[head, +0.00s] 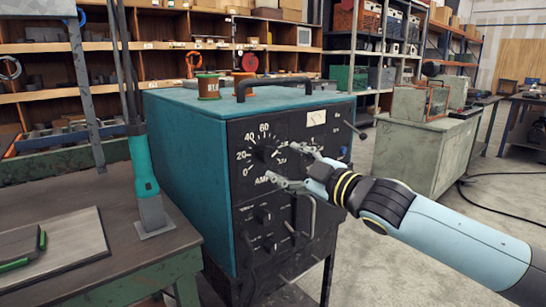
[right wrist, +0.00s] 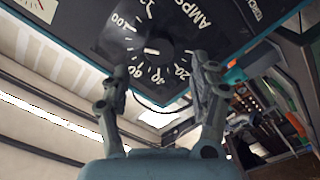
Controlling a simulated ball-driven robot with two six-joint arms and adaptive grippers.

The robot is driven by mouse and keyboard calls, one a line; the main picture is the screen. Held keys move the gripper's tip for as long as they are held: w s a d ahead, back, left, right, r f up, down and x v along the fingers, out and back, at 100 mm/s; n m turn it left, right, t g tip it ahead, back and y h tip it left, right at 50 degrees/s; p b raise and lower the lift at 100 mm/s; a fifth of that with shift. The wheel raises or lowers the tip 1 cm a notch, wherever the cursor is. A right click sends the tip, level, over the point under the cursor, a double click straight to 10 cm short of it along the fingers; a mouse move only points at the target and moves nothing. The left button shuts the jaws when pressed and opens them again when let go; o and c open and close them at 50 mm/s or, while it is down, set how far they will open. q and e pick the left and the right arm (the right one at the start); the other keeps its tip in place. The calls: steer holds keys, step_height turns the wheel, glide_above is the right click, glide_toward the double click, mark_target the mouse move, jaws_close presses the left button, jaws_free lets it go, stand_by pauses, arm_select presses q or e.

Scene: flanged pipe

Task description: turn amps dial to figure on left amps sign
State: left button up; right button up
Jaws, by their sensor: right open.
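The amps dial (head: 262,153) is a dark round knob on the black front panel of a teal welding machine (head: 190,145). White figures ring it, with 0, 20, 40 and 60 readable in the head view. In the right wrist view the knob (right wrist: 155,48) carries a pale mark. My right gripper (head: 286,165) is open just in front of the dial, fingers apart and empty. In the wrist view its fingertips (right wrist: 158,72) lie on either side below the knob; contact cannot be told. No left amps sign is clearly readable. My left gripper is out of view.
Two spools (head: 208,86) and a dark handle (head: 272,83) top the machine. A crank-like bar (head: 310,215) and smaller knobs (head: 264,214) sit low on the panel. A green workbench (head: 150,262) stands left, a grey cabinet (head: 425,155) right. Shelves line the back.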

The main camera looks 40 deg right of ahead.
mark_target(270, 156)
steer(key=w+b, duration=0.3)
steer(key=w, duration=0.1)
steer(key=shift+w+a+f, duration=0.1)
steer(key=shift+w+a, duration=0.15)
steer(key=shift+w, duration=0.55)
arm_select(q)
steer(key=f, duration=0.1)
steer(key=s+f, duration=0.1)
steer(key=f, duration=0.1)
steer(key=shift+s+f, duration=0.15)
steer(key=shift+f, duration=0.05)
arm_select(e)
steer(key=c, duration=1.1)
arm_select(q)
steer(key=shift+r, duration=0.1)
arm_select(e)
steer(key=shift+c, duration=0.2)
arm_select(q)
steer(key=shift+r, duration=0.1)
